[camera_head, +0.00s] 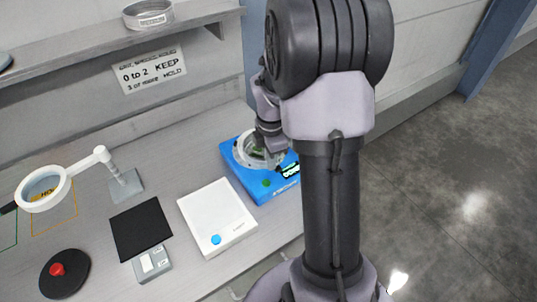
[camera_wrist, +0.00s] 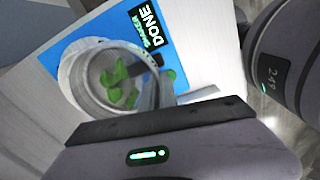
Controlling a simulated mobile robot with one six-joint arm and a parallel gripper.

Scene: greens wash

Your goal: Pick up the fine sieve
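A round metal sieve (camera_wrist: 92,98) sits on the blue shaker (camera_head: 240,168), with several green leaf pieces (camera_wrist: 118,82) inside it. The same sieve shows partly behind my arm in the head view (camera_head: 246,155). The shaker's dark display (camera_wrist: 148,35) reads "SHAKER DONE". My gripper (camera_head: 275,155) is at the sieve's right side in the head view. Another metal ring-shaped sieve (camera_head: 148,14) stands on the shelf. No label shows which one is fine.
A white flat device with a blue button (camera_head: 217,216) stands left of the shaker. Further left are a black mat (camera_head: 141,229), a small grey box (camera_head: 152,264), a magnifier on a stand (camera_head: 43,188) and a red button on a black disc (camera_head: 58,270). A sign (camera_head: 150,73) hangs below the shelf.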

